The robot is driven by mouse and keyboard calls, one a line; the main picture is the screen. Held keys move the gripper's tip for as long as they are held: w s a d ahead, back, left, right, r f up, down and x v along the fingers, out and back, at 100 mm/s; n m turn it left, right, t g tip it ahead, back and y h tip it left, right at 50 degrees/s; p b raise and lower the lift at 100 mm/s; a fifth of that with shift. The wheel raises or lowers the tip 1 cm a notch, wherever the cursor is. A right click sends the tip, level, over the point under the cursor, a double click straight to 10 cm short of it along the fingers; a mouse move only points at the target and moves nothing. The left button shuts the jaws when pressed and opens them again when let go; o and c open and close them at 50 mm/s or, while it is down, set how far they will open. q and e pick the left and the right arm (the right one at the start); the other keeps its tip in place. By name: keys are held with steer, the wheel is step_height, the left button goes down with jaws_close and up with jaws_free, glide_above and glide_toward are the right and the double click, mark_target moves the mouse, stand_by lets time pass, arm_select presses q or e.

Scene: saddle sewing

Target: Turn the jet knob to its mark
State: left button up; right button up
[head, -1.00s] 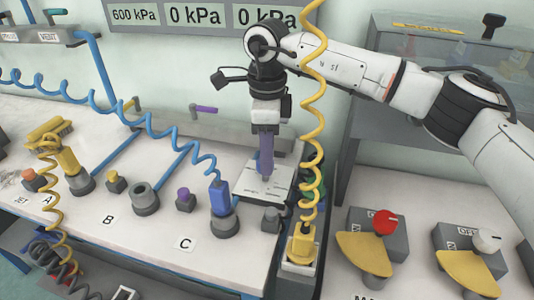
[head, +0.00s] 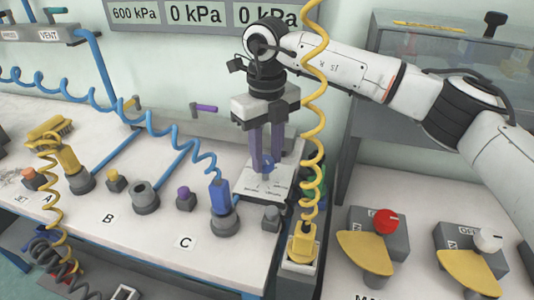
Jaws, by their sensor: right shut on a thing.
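The jet knob (head: 264,164) is small and blue, and stands on a pale marked plate (head: 254,189) near the right end of the bench. My right gripper (head: 267,168) points down over the plate. Its two purple fingers stand either side of the knob and are shut on it. The fingers hide part of the knob. The plate's markings are too small to read, so I cannot tell which mark the knob points at. My left gripper is not in view.
A coiled yellow hose (head: 312,110) hangs just right of my right gripper. A blue connector (head: 219,197) on a blue coiled hose stands to its left. A red knob (head: 385,221) and a white knob (head: 488,240) are at the right. Gauges read 600, 0 and 0 kPa.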

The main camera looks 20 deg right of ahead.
mark_target(267, 161)
steer(key=shift+r+m, duration=0.1)
steer(key=shift+m, duration=0.5)
steer(key=o, duration=1.1)
steer(key=shift+c, duration=0.2)
step_height(267, 161, up, 10)
steer(key=shift+r, duration=0.15)
